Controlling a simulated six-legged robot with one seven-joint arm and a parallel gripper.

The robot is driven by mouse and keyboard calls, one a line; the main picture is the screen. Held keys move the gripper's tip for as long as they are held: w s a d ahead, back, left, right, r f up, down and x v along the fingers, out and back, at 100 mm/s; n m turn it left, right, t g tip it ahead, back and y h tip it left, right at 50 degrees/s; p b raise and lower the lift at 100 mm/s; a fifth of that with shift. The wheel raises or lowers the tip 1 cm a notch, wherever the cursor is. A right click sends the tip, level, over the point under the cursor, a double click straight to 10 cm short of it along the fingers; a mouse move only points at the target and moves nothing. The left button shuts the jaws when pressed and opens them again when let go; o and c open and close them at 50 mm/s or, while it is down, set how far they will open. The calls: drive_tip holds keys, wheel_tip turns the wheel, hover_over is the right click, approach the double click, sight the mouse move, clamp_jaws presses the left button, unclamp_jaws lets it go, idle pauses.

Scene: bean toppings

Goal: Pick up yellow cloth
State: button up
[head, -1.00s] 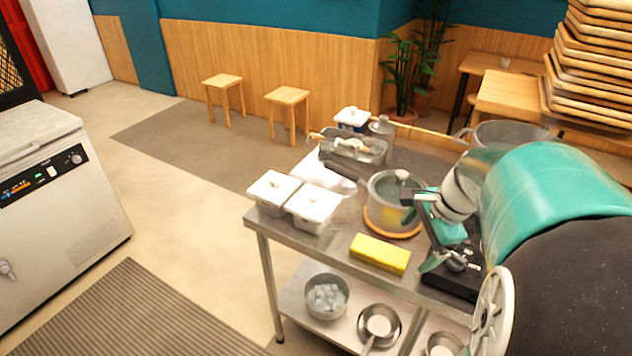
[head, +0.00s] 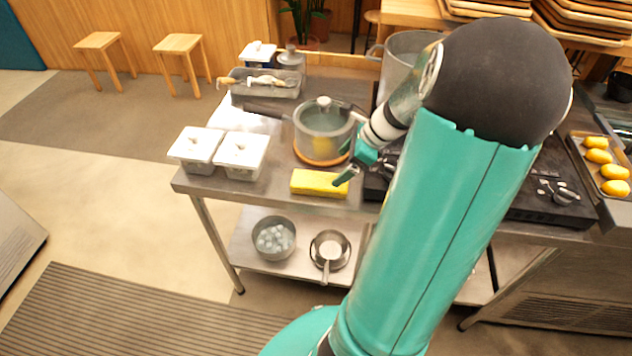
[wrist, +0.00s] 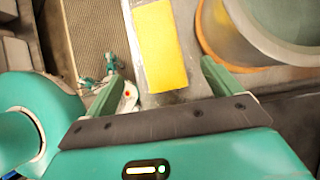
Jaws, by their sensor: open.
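The yellow cloth (head: 319,182) is a folded, flat rectangular block lying on the steel table near its front edge. It also shows in the wrist view (wrist: 162,48), just ahead of the fingers and roughly between their lines. My gripper (head: 350,170) is at the cloth's right end in the head view. In the wrist view, my gripper (wrist: 160,85) has its two green fingers spread apart, with nothing held. I cannot tell the height of the fingers above the table.
A glass-lidded pot (head: 322,135) on an orange-brown base stands close behind the cloth. Two white lidded containers (head: 240,153) stand to the left. A black stove (head: 545,200) is at the right. A lower shelf (head: 300,252) holds metal bowls and pans.

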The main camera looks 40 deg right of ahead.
sight(322, 179)
drive_tip(key=x, duration=0.2)
drive_tip(key=shift+f, duration=0.35)
drive_tip(key=x, duration=0.6)
drive_tip(key=shift+w+a+r, duration=0.2)
drive_tip(key=shift+w+r, duration=0.05)
drive_tip(key=shift+w, duration=0.05)
drive_tip(key=c, duration=1.2)
drive_tip(key=shift+r, duration=0.1)
drive_tip(key=shift+r, duration=0.45)
wheel_tip(322, 179, up, 2)
drive_tip(key=shift+r, duration=0.15)
drive_tip(key=s+a+r, duration=0.1)
drive_tip(key=s+r, duration=0.2)
drive_tip(key=s, duration=0.1)
drive_tip(key=s+a+r, duration=0.1)
drive_tip(key=s+r, duration=0.2)
drive_tip(key=s, duration=0.2)
drive_tip(key=s+a+r, duration=0.2)
drive_tip(key=s+r, duration=0.1)
drive_tip(key=s, duration=0.1)
drive_tip(key=shift+s+r, duration=0.2)
drive_tip(key=shift+r, duration=0.15)
